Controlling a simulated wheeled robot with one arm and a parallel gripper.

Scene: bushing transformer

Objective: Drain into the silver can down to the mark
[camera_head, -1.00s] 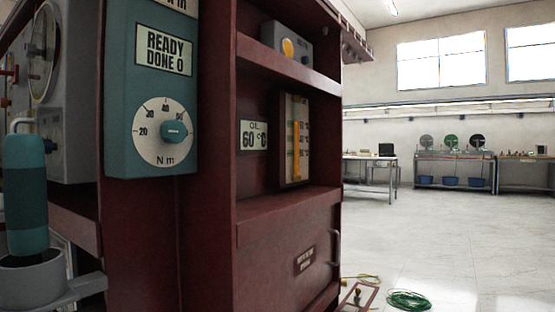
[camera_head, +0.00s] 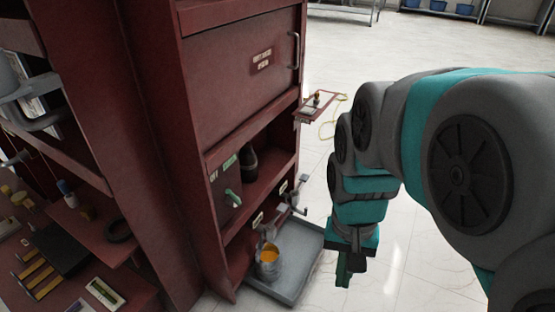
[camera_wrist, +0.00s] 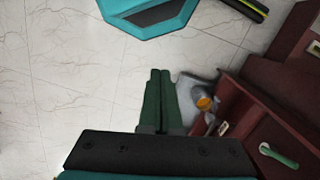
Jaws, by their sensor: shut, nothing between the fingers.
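The silver can (camera_head: 267,272) stands on a grey tray (camera_head: 306,262) at the foot of the dark red cabinet. Orange liquid shows in its top, and a small grey tap (camera_head: 266,230) is just above it. The can also shows in the wrist view (camera_wrist: 209,117), right of my fingers. A grey metal fitting (camera_head: 292,196) sticks out at the cabinet's right edge. My gripper (camera_head: 344,282) points down in front of the cabinet, to the right of the can and apart from it. Its green fingers (camera_wrist: 159,72) are together and empty. I cannot make out a level mark.
A green handle (camera_head: 233,197) is on the cabinet front, with a dark bottle-shaped object (camera_head: 248,163) on the shelf beside it. A small red stand (camera_head: 316,105) is behind. A red bench (camera_head: 75,262) with tools is at left. The tiled floor at right is clear.

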